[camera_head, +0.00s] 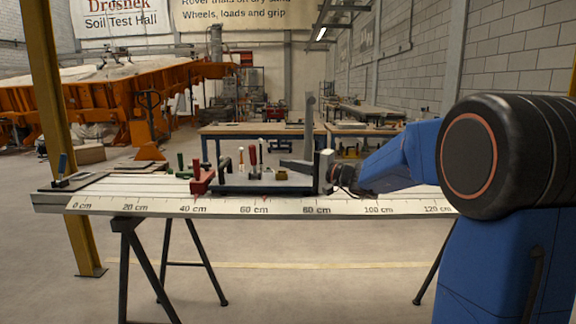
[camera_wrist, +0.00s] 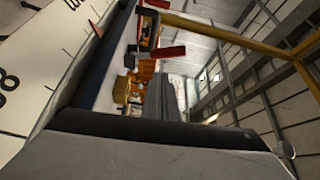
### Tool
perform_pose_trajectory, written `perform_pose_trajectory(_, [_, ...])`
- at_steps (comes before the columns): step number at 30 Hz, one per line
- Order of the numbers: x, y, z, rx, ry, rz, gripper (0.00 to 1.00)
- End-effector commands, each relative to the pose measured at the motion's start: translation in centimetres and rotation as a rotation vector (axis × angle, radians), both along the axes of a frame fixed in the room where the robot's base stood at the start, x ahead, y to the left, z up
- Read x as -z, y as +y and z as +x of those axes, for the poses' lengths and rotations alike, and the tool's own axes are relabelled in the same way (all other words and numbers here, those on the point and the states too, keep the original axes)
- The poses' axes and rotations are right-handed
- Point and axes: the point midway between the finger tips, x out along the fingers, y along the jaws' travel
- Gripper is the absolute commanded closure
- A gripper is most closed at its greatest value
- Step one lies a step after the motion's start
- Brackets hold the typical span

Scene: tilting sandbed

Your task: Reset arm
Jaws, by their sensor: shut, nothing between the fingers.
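My gripper (camera_head: 284,163) is at the end of my blue arm, which reaches in from the right in the head view. Its grey fingers are shut and empty, pointing left just above the right part of a dark tool tray (camera_head: 240,189) on the bench. In the wrist view the grey gripper (camera_wrist: 163,82) fills the bottom and middle, tilted against the scene. From these views I cannot tell whether it touches the tray or anything in it.
The long bench (camera_head: 130,204) carries a centimetre scale along its front edge. A red clamp (camera_head: 201,180), a red-handled tool (camera_head: 253,154) and a small yellow block (camera_head: 281,175) are at the tray. A yellow post (camera_head: 48,110) stands at the left.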

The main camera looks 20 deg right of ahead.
Motion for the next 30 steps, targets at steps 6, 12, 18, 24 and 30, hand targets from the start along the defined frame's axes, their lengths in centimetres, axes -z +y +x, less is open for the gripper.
perform_pose_trajectory(6, [0.5, 1.8, -2.2, -0.041, 0.022, -0.052, 1.00])
perform_pose_trajectory(12, [3.3, 6.5, -10.0, -0.166, 0.108, -0.238, 1.00])
perform_pose_trajectory(18, [7.6, 9.2, -18.8, -0.272, 0.202, -0.465, 1.00])
perform_pose_trajectory(24, [12.2, 9.3, -27.0, -0.336, 0.283, -0.707, 1.00])
perform_pose_trajectory(30, [16.5, 7.1, -34.4, -0.360, 0.345, -0.957, 1.00])
